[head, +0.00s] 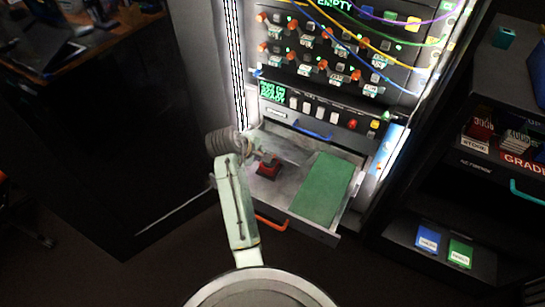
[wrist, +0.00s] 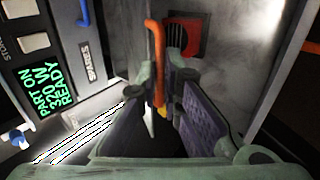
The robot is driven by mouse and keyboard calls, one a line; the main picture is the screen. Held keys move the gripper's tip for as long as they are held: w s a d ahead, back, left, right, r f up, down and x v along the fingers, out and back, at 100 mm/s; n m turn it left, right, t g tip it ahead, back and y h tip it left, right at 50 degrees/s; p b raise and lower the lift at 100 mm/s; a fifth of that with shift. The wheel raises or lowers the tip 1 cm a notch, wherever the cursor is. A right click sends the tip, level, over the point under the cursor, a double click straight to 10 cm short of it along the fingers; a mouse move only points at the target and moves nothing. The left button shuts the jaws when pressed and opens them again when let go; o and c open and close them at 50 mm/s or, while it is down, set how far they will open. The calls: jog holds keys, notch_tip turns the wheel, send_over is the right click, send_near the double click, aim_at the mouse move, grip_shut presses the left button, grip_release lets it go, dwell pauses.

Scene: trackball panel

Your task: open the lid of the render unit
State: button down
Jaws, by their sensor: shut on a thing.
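An orange bar (wrist: 157,65) stands between the fingers of my gripper (wrist: 172,70) in the wrist view. My gripper is shut on it. I cannot tell what the bar's far end joins or whether it is part of a lid. In the head view my gripper (head: 262,157) is over the left part of a pulled-out drawer (head: 338,229), and the bar hardly shows there. A green lit display (head: 271,93) reads READY on the panel and also shows in the wrist view (wrist: 49,92). No lid is clearly marked as the render unit's.
A red square (head: 268,169) and a green mat (head: 322,187) lie in the drawer, which has an orange front handle (head: 270,223). A blue handle (head: 312,131) is behind it. Coloured cables (head: 350,35) hang above. Dark shelves (head: 405,235) stand to the right.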

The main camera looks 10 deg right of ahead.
jog(key=shift+w+d+r, duration=0.25)
jog(key=shift+w+r, duration=0.1)
jog(key=shift+r, duration=0.3)
jog(key=shift+w+d+r, duration=0.3)
jog(key=shift+w+r, duration=0.1)
jog(key=shift+r, duration=0.25)
jog(key=shift+w+d+r, duration=0.3)
jog(key=shift+w+r, duration=0.1)
jog(key=shift+r, duration=0.2)
jog(key=shift+w+d+r, duration=0.1)
jog(key=shift+w+d+r, duration=0.2)
jog(key=shift+w+r, duration=0.1)
jog(key=shift+w+d+r, duration=0.45)
jog(key=shift+w+r, duration=0.15)
jog(key=shift+r, duration=0.05)
